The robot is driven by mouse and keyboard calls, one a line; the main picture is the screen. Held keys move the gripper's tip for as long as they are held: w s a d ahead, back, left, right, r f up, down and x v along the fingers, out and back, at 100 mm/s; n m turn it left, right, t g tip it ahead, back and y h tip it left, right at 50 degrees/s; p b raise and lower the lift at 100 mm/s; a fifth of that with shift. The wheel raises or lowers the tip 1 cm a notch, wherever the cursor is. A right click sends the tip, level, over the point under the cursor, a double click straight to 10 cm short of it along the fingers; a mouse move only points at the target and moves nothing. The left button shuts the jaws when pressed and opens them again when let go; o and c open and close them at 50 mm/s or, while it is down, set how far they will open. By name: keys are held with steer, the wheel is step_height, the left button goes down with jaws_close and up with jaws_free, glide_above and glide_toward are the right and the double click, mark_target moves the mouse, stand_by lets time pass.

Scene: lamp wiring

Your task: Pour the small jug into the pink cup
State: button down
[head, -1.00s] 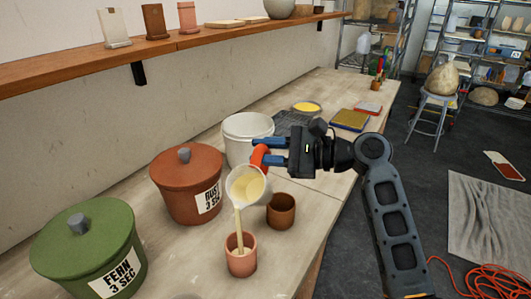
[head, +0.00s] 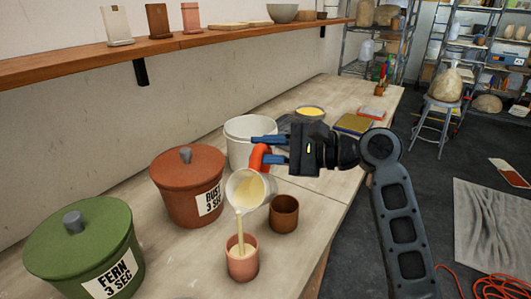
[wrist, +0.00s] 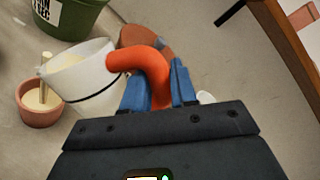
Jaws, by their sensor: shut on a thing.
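The small jug (head: 250,189) is white with an orange-red handle (head: 258,158), and pale cream liquid shows inside it. My gripper (head: 268,148) is shut on the handle, its blue fingers on either side of it in the wrist view (wrist: 155,85). The jug is tilted with its mouth toward the pink cup. A cream stream (head: 240,228) runs from its lip down into the pink cup (head: 242,262), which stands upright on the table below. In the wrist view, the pink cup (wrist: 38,112) holds cream liquid, and the jug (wrist: 85,72) is beside and above it.
A brown cup (head: 284,214) stands close to the right of the pink cup. A rust-coloured lidded pot (head: 180,180), a green lidded pot (head: 75,245) and a white bucket (head: 240,140) stand left and behind. The table's front edge is near on the right.

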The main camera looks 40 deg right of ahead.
steer(key=shift+s+a+r+n+b, duration=0.25)
steer(key=shift+a+n+b, duration=0.4)
steer(key=shift+b, duration=0.8)
steer(key=shift+d+r+p, duration=0.2)
steer(key=shift+p, duration=0.65)
steer(key=shift+w+d+m+p, duration=0.2)
steer(key=shift+m+p, duration=0.15)
steer(key=shift+p, duration=0.45)
steer(key=p, duration=0.1)
steer(key=d+m+p, duration=0.1)
steer(key=shift+w+f+p, duration=0.15)
steer(key=shift+w+p, duration=0.05)
steer(key=shift+p, duration=0.15)
steer(key=f+m, duration=0.1)
steer(key=d+f+m+y, duration=0.1)
steer(key=f+m, duration=0.1)
steer(key=w+f+m, duration=0.1)
steer(key=m, duration=0.1)
steer(key=shift+d+f, duration=0.15)
steer(key=shift+d, duration=0.1)
steer(key=f+m, duration=0.2)
steer(key=m, duration=0.1)
steer(key=f+m+y, duration=0.1)
steer(key=shift+s+a+f+t, duration=0.25)
steer(key=shift+s+t, duration=0.05)
steer(key=shift+t, duration=0.1)
